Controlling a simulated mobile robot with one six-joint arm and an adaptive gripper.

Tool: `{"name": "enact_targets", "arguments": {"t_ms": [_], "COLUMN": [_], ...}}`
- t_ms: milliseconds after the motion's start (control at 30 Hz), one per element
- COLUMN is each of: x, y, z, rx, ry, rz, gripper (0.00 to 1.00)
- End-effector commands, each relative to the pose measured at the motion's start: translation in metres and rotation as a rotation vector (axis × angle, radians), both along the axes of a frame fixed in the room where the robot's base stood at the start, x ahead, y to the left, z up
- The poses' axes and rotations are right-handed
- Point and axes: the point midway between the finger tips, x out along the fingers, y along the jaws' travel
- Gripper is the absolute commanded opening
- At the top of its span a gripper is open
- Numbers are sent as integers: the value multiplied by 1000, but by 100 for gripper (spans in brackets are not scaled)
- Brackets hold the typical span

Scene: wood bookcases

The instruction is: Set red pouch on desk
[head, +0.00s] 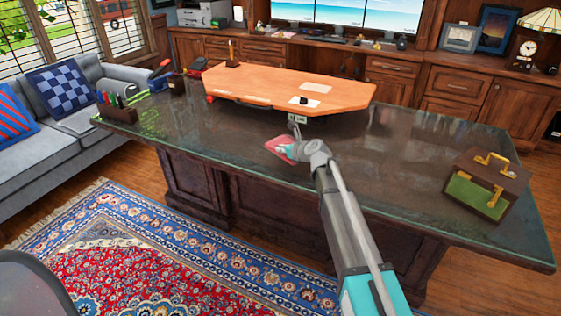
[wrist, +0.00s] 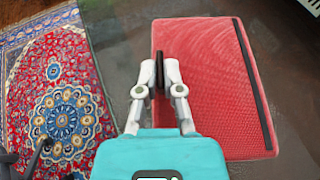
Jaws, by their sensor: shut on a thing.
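The red pouch (head: 276,145) is at the front middle of the dark glass-topped desk (head: 400,160), partly hidden by my gripper (head: 288,151). In the wrist view the pouch (wrist: 212,85) looks flat and rectangular, with a black strip down its right side. My gripper (wrist: 160,72) is shut on the pouch's left edge, its fingers close together. The dark desk surface (wrist: 115,45) shows around the pouch. I cannot tell whether the pouch touches the desk or is slightly above it.
An orange wooden board (head: 290,88) with papers covers the desk's back middle. A brown and green case with a yellow handle (head: 487,185) stands at the right end. A pen holder (head: 118,112) stands at the left end. Bare glass lies on both sides of the pouch.

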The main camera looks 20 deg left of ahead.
Motion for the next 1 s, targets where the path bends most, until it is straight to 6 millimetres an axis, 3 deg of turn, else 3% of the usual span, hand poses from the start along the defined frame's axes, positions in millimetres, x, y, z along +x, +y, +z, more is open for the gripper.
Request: {"name": "enact_targets", "arguments": {"t_ms": [467, 1000], "x": [3, 10], "y": [0, 3], "z": [-3, -41], "rx": [0, 0], "ry": [0, 0], "rz": [-1, -1], "gripper": [0, 0]}}
